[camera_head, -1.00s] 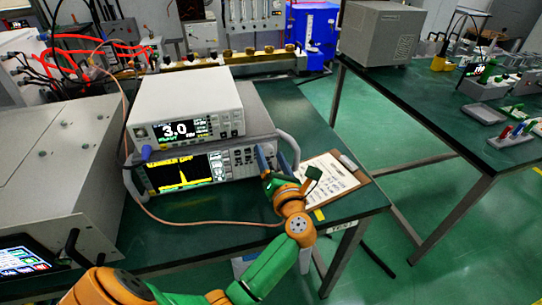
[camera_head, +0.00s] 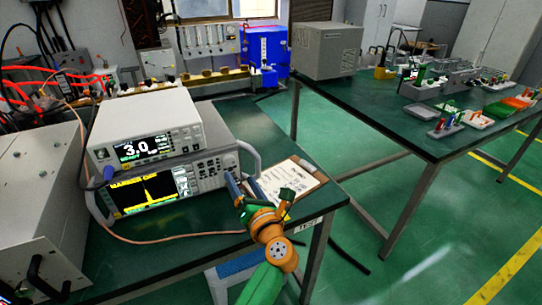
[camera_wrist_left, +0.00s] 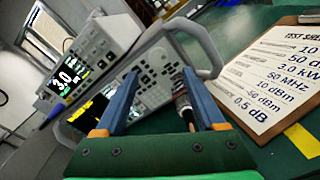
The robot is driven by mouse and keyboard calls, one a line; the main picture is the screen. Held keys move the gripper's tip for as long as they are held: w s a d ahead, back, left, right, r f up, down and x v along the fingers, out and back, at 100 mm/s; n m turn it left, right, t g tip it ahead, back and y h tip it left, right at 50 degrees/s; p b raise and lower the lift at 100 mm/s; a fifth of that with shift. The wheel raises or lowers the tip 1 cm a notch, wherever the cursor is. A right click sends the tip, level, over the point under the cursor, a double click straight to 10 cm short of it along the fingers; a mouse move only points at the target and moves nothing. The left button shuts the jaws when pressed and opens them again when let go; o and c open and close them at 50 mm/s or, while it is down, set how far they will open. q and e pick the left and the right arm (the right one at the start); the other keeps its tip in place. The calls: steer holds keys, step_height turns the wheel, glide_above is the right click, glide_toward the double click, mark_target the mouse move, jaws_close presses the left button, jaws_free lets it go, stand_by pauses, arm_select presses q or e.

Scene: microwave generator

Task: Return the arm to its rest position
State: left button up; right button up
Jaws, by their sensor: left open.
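My left gripper (camera_head: 243,184) is in front of the right end of the spectrum analyzer (camera_head: 150,188), with its blue fingers pointing at the front panel. In the left wrist view the gripper (camera_wrist_left: 160,76) is open, its two fingers well apart. A connector with a cable (camera_wrist_left: 182,100) shows beside the inner side of the right finger; I cannot tell if they touch. The power meter (camera_head: 140,125), reading 3.0, sits on top of the analyzer. My right gripper is not in view.
A clipboard with a test sheet (camera_head: 290,183) lies right of the gripper on the green bench. A large grey cabinet (camera_head: 35,205) stands at the left. A second table (camera_head: 385,112) with trays and a grey box (camera_head: 325,50) is across the aisle. Green floor (camera_head: 430,240) is clear.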

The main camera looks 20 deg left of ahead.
arm_select(q)
steer(key=shift+d+r+m+t, duration=0.15)
steer(key=shift+r+m+t, duration=0.15)
steer(key=d+r+m+t+h, duration=0.3)
steer(key=d+m+t+h, duration=0.2)
steer(key=d+m+h, duration=0.45)
steer(key=d+r+m+t+h, duration=0.2)
steer(key=d+m+t+h, duration=0.3)
steer(key=m, duration=0.8)
steer(key=s+d+f+m+g+h, duration=0.65)
steer(key=f+m+g, duration=0.25)
steer(key=f+m, duration=0.3)
steer(key=s+a+f+m+g+y, duration=0.35)
steer(key=s+a+f+g, duration=0.2)
steer(key=s, duration=0.35)
steer(key=s+a+f+m+g+y, duration=0.35)
steer(key=s+a+f, duration=0.3)
steer(key=s, duration=0.35)
step_height(320, 180, down, 13)
steer(key=s+d+g+p, duration=0.1)
steer(key=g+p, duration=0.1)
steer(key=p, duration=0.1)
steer(key=s+a+f+p, duration=0.1)
steer(key=s+f, duration=0.3)
steer(key=s, duration=0.2)
steer(key=s+a+f+g+p, duration=0.1)
steer(key=s+f+p, duration=0.1)
steer(key=s+f, duration=0.2)
steer(key=s, duration=0.3)
steer(key=shift+f, duration=0.2)
